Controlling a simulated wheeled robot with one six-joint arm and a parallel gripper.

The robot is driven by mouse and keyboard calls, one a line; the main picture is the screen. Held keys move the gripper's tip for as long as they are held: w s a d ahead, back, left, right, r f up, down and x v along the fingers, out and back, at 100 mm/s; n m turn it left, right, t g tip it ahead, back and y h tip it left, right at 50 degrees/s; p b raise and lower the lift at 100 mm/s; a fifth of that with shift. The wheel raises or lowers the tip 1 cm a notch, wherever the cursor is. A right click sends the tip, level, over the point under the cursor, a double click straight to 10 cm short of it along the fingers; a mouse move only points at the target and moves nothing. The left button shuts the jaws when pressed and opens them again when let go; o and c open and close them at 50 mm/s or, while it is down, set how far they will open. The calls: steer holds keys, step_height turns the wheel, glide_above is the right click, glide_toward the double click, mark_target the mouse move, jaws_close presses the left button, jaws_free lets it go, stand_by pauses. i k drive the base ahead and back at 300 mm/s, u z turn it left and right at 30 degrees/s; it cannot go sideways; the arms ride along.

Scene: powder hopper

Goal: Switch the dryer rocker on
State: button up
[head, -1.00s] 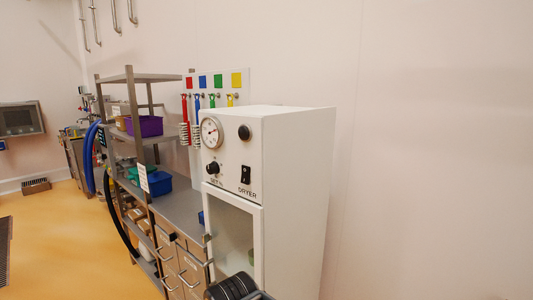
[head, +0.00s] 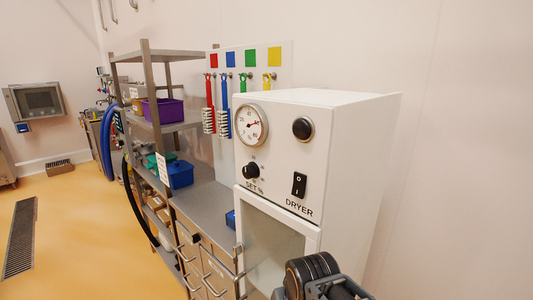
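The dryer (head: 345,150) is a white cabinet at the centre right in the head view, with "DRYER" printed on its front panel. Its black rocker switch (head: 299,184) sits above that word; which side is pressed in is too small to tell. A round gauge (head: 251,125), a round black button (head: 303,129) and a black "SET" knob (head: 251,171) share the panel. At the bottom edge, below the panel and in front of the dryer, is a dark part of my arm. My gripper's fingers cannot be made out.
Steel shelving (head: 150,95) with a purple bin (head: 163,110) and a blue bin (head: 180,174) stands left of the dryer. Colour-coded brushes hang on a wall board (head: 222,62). Drawers with handles lie below. Yellow floor (head: 80,230) is open at left.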

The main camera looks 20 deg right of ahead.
mark_target(299, 188)
steer(key=z, duration=1.05)
steer(key=k, duration=1.2)
steer(key=u, duration=1.65)
steer(key=i, duration=0.5)
steer(key=z, duration=0.05)
